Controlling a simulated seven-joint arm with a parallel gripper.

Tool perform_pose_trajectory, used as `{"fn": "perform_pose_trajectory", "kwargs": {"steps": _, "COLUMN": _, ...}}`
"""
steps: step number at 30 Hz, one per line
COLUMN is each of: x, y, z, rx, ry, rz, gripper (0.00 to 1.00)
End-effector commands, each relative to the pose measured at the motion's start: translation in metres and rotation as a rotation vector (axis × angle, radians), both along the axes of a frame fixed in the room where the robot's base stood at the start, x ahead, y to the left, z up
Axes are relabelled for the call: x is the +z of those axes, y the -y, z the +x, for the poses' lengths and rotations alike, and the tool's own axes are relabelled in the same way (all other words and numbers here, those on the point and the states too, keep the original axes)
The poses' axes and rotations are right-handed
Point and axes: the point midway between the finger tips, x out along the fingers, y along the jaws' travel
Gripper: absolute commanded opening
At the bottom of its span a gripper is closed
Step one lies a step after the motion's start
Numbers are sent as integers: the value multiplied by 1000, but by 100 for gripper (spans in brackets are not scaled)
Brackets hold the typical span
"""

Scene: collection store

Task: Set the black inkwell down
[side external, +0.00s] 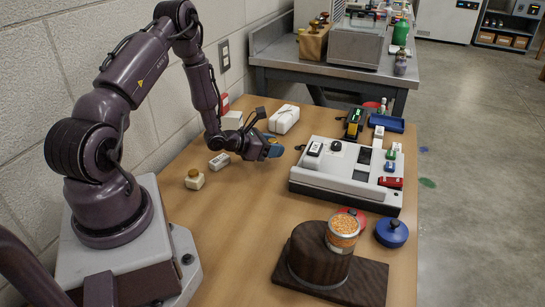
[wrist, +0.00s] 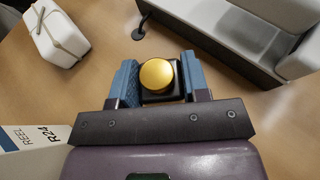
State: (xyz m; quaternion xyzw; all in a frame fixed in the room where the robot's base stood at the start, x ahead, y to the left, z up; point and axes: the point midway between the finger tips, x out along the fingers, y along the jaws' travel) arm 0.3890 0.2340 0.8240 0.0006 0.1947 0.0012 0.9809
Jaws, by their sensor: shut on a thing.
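The black inkwell (wrist: 153,97) shows in the wrist view as a dark square body under a round gold cap. My gripper (wrist: 158,76) is shut on it, with one blue finger on each side. In the side external view my gripper (side external: 272,149) is low over the wooden table, left of the pale grey machine. The inkwell is hidden behind the fingers there. I cannot tell whether its base touches the table.
A white tied parcel (side external: 284,119) lies behind my gripper. The grey machine (side external: 330,188), bearing small items, stands to the right. A cream bottle (side external: 195,181) and a white labelled block (side external: 219,161) are left. A tin (side external: 342,237) stands in front; table between is clear.

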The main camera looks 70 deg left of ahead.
Motion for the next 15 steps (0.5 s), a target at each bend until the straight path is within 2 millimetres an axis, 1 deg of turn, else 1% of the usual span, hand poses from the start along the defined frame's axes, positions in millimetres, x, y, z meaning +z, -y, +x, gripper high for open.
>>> {"fn": "perform_pose_trajectory", "kwargs": {"steps": 3, "x": -18, "y": 1, "z": 0, "rx": 0, "ry": -1, "rz": -2, "gripper": 17}}
{"fn": "perform_pose_trajectory", "kwargs": {"steps": 6, "x": -30, "y": 1, "z": 0, "rx": -1, "ry": -1, "rz": -2, "gripper": 17}}
{"fn": "perform_pose_trajectory", "kwargs": {"steps": 9, "x": -34, "y": 0, "z": 0, "rx": -1, "ry": 0, "rz": 1, "gripper": 17}}
{"fn": "perform_pose_trajectory", "kwargs": {"steps": 15, "x": -33, "y": 0, "z": 0, "rx": -1, "ry": 1, "rz": 1, "gripper": 17}}
